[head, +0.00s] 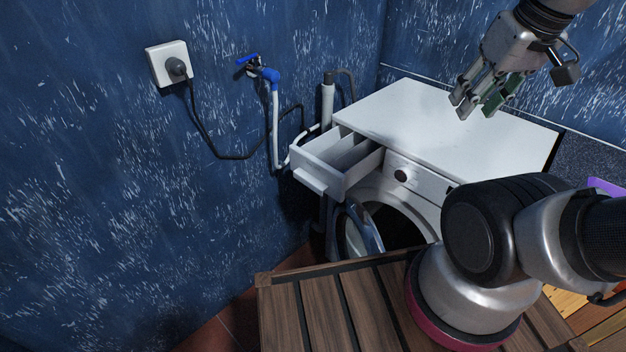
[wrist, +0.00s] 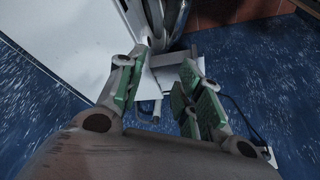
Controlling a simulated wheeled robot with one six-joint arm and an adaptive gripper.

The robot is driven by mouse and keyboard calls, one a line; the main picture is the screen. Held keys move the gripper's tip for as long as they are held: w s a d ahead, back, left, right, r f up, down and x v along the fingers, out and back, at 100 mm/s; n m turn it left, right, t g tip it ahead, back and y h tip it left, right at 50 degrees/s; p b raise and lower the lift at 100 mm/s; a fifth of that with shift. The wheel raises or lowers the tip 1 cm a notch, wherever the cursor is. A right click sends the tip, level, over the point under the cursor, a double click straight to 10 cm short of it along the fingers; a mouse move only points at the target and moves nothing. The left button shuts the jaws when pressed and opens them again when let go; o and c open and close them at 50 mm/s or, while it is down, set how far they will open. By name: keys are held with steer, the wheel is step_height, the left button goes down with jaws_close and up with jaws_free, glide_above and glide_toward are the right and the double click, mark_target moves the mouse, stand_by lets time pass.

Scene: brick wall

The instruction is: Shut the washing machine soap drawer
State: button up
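The white soap drawer (head: 311,178) is pulled out from the upper left of the washing machine's front (head: 420,180) in the head view. Its compartments look empty. My gripper (head: 475,110) is above the machine's white top, to the right of the drawer and apart from it. Its fingers, with green pads, are spread with nothing between them. In the wrist view my gripper (wrist: 163,62) is also open, and part of the drawer (wrist: 178,78) shows beyond the gap between the fingers. The rest of the drawer is hidden by the fingers there.
The round machine door (head: 362,238) stands open below the drawer. A blue tap (head: 268,76), a hose, and a socket with a black cable (head: 168,64) are on the wall left of the drawer. A slatted wooden surface (head: 325,310) is in front. The machine top (head: 430,115) is clear.

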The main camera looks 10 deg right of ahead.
steer(key=w+a+f+n, duration=0.1)
steer(key=a+f+n+g, duration=0.1)
steer(key=a, duration=0.1)
steer(key=w+a+f+g, duration=0.1)
steer(key=a+f, duration=0.1)
steer(key=shift+w+a+n, duration=0.15)
steer(key=shift+w+n, duration=0.15)
steer(key=shift+n, duration=0.1)
jaws_close()
steer(key=w+a+f+n+t+h, duration=0.1)
steer(key=w+a+f+n+h, duration=0.4)
steer(key=a+f+n, duration=0.9)
steer(key=w+a+f+n+t+h, duration=0.2)
steer(key=w+a+f+n, duration=0.75)
steer(key=a, duration=0.75)
steer(key=w+d+f+m, duration=0.1)
steer(key=w+d+f, duration=0.3)
steer(key=d+f, duration=0.5)
steer(key=shift+w, duration=0.3)
